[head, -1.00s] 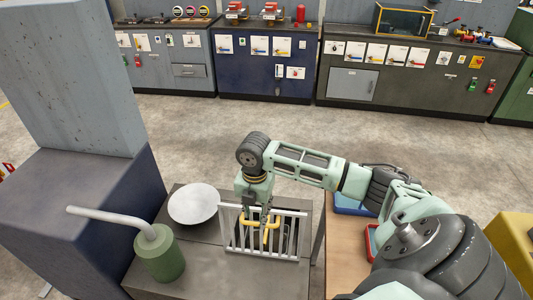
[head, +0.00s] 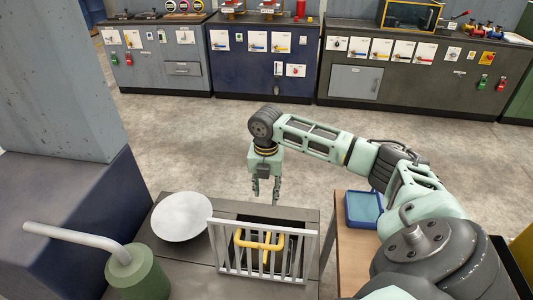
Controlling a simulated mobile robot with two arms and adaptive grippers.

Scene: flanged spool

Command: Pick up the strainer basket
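The strainer basket appears to be the dark piece with the yellow handle (head: 258,241) at the opening in the grey bench top. A light grey barred grate (head: 219,240) stands in front of it and hides much of the basket. I see the handle through and between the bars. My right gripper (head: 265,192) points down beyond the handle, higher in the picture and apart from it. Its two fingers are spread with nothing between them. My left gripper is not in view.
A white round dish (head: 182,216) sits left of the grate. A green cylinder (head: 138,272) with a pale bent pipe stands at the front left. A blue tray (head: 362,209) lies on a wooden table to the right. Open floor lies behind the bench.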

